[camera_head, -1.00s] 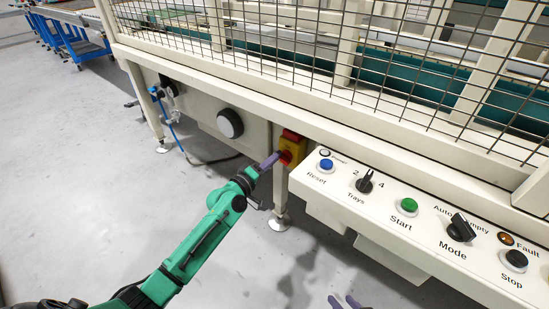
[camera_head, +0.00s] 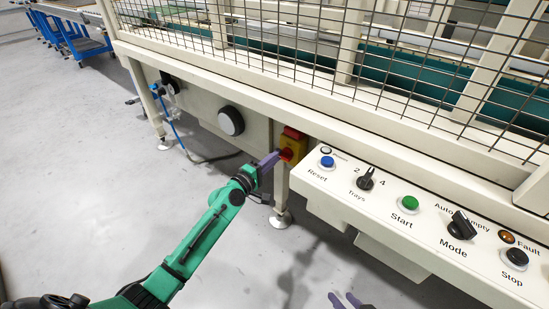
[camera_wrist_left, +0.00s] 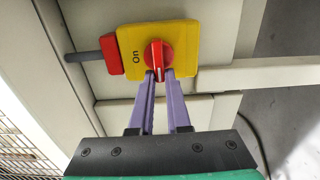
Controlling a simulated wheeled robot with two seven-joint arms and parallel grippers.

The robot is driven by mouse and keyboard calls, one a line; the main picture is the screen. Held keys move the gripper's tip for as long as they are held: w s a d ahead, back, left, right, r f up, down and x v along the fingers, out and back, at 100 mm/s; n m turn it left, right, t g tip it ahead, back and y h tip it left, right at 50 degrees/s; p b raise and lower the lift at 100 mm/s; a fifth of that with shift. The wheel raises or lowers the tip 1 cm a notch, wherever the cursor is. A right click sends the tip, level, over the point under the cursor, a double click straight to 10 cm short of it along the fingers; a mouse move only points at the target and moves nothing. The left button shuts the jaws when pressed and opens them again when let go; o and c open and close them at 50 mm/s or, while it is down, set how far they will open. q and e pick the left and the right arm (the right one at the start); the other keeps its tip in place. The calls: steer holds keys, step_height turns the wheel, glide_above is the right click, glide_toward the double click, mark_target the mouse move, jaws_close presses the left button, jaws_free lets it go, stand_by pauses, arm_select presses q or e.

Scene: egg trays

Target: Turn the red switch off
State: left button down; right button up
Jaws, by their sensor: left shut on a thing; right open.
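The red switch (camera_wrist_left: 152,57) is a round red knob on a yellow plate (camera_wrist_left: 184,38) marked "On", with a red block (camera_wrist_left: 110,54) beside it. In the head view the yellow switch box (camera_head: 293,144) is fixed to the machine frame, left of the control panel. My left gripper (camera_wrist_left: 160,78) has its purple fingers shut on the knob's raised grip. In the head view my left gripper (camera_head: 279,158) reaches the knob from the lower left. My right gripper (camera_head: 343,300) shows only its purple fingertips, apart and empty, at the bottom edge.
The control panel (camera_head: 385,217) with several buttons and knobs juts out right of the switch. A wire mesh guard (camera_head: 330,60) rises above. A round black knob (camera_head: 231,121) and a blue hose (camera_head: 178,135) are to the left. The grey floor is open on the left.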

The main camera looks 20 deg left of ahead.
arm_select(q)
steer(key=c, duration=0.9)
jaws_free()
steer(key=shift+s, duration=0.1)
steer(key=b+v, duration=0.1)
steer(key=v, duration=1.3)
steer(key=shift+s+f+b, duration=0.1)
steer(key=shift+s+b, duration=0.05)
steer(key=shift+b, duration=0.2)
arm_select(e)
steer(key=a+t, duration=0.1)
steer(key=a+f+t+y, duration=0.1)
steer(key=shift+a, duration=0.3)
